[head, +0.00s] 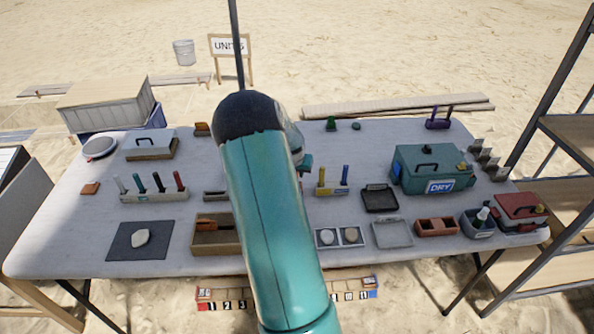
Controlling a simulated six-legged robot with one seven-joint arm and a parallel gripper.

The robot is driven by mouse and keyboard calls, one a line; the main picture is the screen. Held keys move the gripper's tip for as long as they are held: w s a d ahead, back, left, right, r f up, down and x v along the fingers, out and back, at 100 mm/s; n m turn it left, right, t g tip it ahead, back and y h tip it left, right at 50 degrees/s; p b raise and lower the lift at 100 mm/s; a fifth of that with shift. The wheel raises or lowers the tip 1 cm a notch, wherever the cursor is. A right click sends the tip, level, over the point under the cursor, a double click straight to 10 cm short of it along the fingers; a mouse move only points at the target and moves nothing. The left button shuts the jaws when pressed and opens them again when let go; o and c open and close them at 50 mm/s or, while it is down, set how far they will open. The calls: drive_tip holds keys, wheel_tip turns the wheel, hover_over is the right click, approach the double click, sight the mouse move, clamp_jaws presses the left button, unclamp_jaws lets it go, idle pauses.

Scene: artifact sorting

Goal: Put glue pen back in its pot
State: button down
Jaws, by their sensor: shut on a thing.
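My teal arm rises through the middle of the head view and covers the centre of the table. My gripper is hidden behind it, so its jaws and anything between them do not show. I cannot make out a glue pen for sure. Upright pens stand in a long pale rack (153,196) at the left, with white, green, black and red tops. A smaller holder (331,190) right of my arm has a yellow and a blue upright piece. A grey-blue container (478,225) at the right holds a white-tipped bottle (482,214). Which one is the glue pen's pot is unclear.
The grey table (75,215) also bears a teal DRY box (432,168), a red box (520,211), a brown tray (215,241), a dark mat (125,240) with a pale stone, and small trays. A shelf frame (565,130) stands at the right.

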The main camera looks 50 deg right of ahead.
drive_tip(key=shift+f, duration=0.15)
drive_tip(key=c, duration=1.3)
unclamp_jaws()
drive_tip(key=v, duration=1.4)
drive_tip(key=shift+w, duration=0.1)
